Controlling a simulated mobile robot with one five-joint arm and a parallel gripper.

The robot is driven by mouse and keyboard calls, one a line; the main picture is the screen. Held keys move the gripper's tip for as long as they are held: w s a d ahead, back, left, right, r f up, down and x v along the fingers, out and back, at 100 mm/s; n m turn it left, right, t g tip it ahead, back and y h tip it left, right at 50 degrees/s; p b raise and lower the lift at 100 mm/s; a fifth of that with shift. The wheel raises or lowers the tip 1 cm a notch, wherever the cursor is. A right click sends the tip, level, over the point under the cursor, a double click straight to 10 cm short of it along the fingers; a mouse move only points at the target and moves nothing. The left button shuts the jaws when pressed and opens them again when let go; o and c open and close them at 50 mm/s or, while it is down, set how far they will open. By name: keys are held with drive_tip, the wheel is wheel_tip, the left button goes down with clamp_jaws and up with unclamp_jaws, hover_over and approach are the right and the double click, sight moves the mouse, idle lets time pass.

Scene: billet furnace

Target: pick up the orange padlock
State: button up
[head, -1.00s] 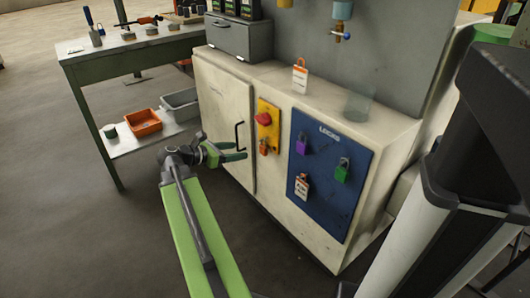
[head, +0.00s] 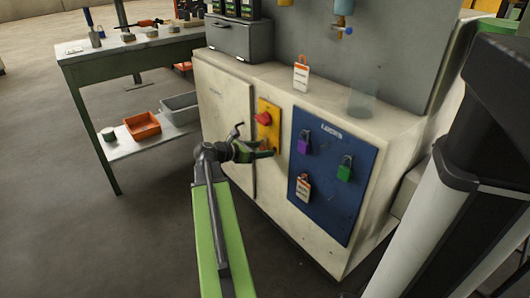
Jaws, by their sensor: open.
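The orange padlock (head: 266,145) hangs low on the yellow plate (head: 266,110), below the red switch knob (head: 263,118), on the front of the pale cabinet. My gripper (head: 268,152) is open, with its green fingers in front of the padlock. They hide most of it. I cannot tell whether the fingers touch it or lie to both sides of it.
Right of the plate is a blue lock board (head: 330,178) with a purple padlock (head: 304,143), a green padlock (head: 344,170) and a tag (head: 303,188). A cabinet door handle (head: 238,131) is close to my gripper. A green-framed workbench (head: 120,50) stands at the left.

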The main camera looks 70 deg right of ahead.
clamp_jaws()
idle(0.3)
drive_tip(key=shift+r, duration=0.1)
drive_tip(key=shift+r+p, duration=0.45)
drive_tip(key=shift+p, duration=0.05)
drive_tip(key=shift+r+p, duration=0.5)
drive_tip(key=w+a, duration=1)
drive_tip(key=a, duration=0.5)
drive_tip(key=shift+f, duration=0.25)
